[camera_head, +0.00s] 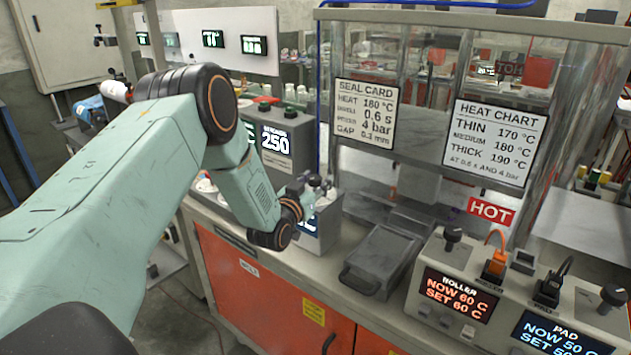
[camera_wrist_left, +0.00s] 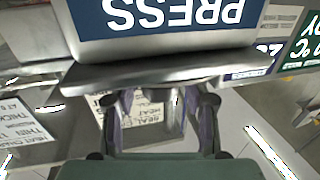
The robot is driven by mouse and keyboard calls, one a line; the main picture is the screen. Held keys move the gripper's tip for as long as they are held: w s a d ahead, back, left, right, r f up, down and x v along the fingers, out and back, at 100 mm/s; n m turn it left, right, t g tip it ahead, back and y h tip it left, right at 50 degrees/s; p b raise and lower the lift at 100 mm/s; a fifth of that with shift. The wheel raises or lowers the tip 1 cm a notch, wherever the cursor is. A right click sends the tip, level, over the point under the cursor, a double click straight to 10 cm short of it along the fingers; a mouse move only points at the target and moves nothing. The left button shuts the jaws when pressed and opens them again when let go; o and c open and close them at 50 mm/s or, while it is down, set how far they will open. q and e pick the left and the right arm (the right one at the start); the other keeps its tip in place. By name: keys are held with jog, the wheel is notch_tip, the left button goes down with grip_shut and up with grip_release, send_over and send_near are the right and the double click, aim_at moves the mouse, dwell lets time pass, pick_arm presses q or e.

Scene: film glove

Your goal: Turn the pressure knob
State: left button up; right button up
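My left arm comes in from the left in the head view. Its gripper (camera_head: 316,184) is small and partly hidden by its own wrist, above a grey box with a partly covered blue display (camera_head: 308,224). In the left wrist view the two fingers (camera_wrist_left: 160,102) stand apart with a gap between them, so the gripper is open; I see nothing clearly held. A blue PRESS label (camera_wrist_left: 160,18) shows upside down above the fingers. I cannot make out the pressure knob; the gripper and wrist cover the top of that box. My right gripper is not in view.
A clear-walled press with a seal card (camera_head: 365,112) and heat chart (camera_head: 494,142) stands right of the gripper. The roller unit (camera_head: 457,294) has a dark knob (camera_head: 452,236). A display reading 250 (camera_head: 276,143) is behind the wrist. Orange cabinets (camera_head: 245,290) are below.

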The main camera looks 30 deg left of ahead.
pick_arm(q)
jog(key=shift+o, duration=0.7)
jog(key=s+d, duration=0.1)
jog(key=s, duration=1)
jog(key=shift+s+d, duration=0.35)
jog(key=shift+s, duration=0.05)
jog(key=shift+r, duration=0.15)
